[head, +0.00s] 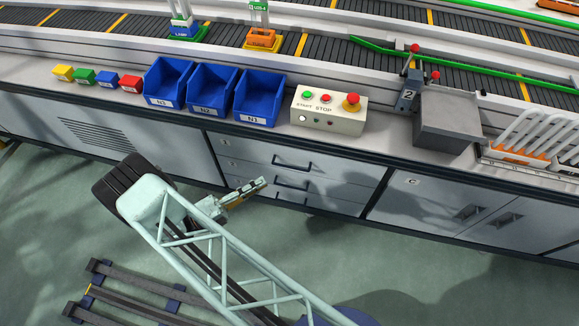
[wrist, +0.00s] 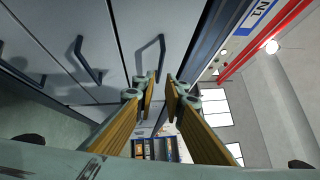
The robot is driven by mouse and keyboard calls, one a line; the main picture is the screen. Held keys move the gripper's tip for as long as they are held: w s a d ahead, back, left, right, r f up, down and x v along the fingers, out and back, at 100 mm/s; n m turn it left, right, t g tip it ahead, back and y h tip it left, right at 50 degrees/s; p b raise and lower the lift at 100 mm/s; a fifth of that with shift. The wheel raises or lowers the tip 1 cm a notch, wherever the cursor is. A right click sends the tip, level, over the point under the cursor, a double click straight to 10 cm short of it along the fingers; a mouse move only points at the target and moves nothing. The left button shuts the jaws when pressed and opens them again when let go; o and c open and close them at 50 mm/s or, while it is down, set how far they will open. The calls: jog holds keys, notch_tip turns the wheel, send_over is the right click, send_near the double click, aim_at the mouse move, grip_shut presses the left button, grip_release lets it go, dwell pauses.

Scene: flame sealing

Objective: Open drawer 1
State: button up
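Drawer 1 appears to be the top one of a stack of drawers under the counter; its front (head: 255,152) is closed, with a dark bar handle (head: 291,163). In the wrist view, the handle nearest the counter edge (wrist: 150,45) lies just beyond my fingertips, its near end lined up with the gap between them. My gripper (wrist: 160,82) is open, with nothing seen between its fingers. In the head view, my gripper (head: 263,184) is in front of the drawers, left of the handles. Whether it touches a handle cannot be told.
Lower drawer handles show at the middle (head: 291,185) and below. Blue bins (head: 260,97), a start-stop box (head: 328,112) and a grey box (head: 447,120) stand on the counter above. Slatted dark racks (head: 140,295) lie on the floor at lower left. Floor before the drawers is clear.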

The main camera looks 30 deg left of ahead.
aim_at(290, 167)
jog(key=shift+b+x, duration=0.6)
jog(key=shift+x, duration=6.05)
grip_shut()
